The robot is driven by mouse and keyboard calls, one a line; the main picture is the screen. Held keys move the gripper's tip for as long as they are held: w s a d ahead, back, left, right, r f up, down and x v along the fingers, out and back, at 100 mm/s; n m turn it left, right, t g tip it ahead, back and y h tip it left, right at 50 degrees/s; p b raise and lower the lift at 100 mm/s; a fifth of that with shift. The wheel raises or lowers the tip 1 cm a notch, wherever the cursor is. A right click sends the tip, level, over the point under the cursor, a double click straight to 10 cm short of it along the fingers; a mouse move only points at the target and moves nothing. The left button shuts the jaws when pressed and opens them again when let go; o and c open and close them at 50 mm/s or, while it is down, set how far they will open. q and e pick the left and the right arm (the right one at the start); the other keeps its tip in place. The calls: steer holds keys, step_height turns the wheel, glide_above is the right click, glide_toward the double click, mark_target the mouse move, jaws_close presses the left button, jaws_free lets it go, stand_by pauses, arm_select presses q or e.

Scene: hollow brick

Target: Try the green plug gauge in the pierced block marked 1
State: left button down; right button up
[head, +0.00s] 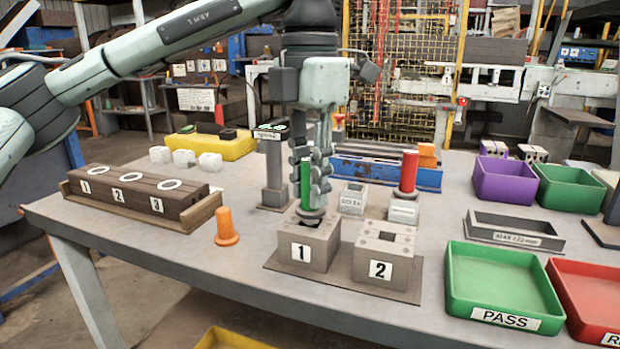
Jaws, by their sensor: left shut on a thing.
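My left gripper (316,168) points down over the pierced block marked 1 (301,246). It is shut on the green plug gauge (306,186), which is upright, with its grey lower end (310,214) at the rear of the block's top opening. I cannot tell whether the tip is in the hole or just above it; the fingers hide part of the gauge. The block marked 2 (382,266) stands to the right with its top openings empty. My right gripper is not in view.
A red plug gauge (408,172) stands in a labelled holder (403,210) behind block 2. A small labelled holder (352,199) is beside it. The green PASS tray (500,282) and a red tray (590,300) are at right.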

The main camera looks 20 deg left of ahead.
arm_select(q)
steer(key=shift+f+b, duration=0.3)
steer(key=shift+f, duration=0.1)
steer(key=shift+r, duration=0.1)
stand_by(1.2)
steer(key=shift+r+p, duration=3.4)
steer(key=shift+r, duration=0.95)
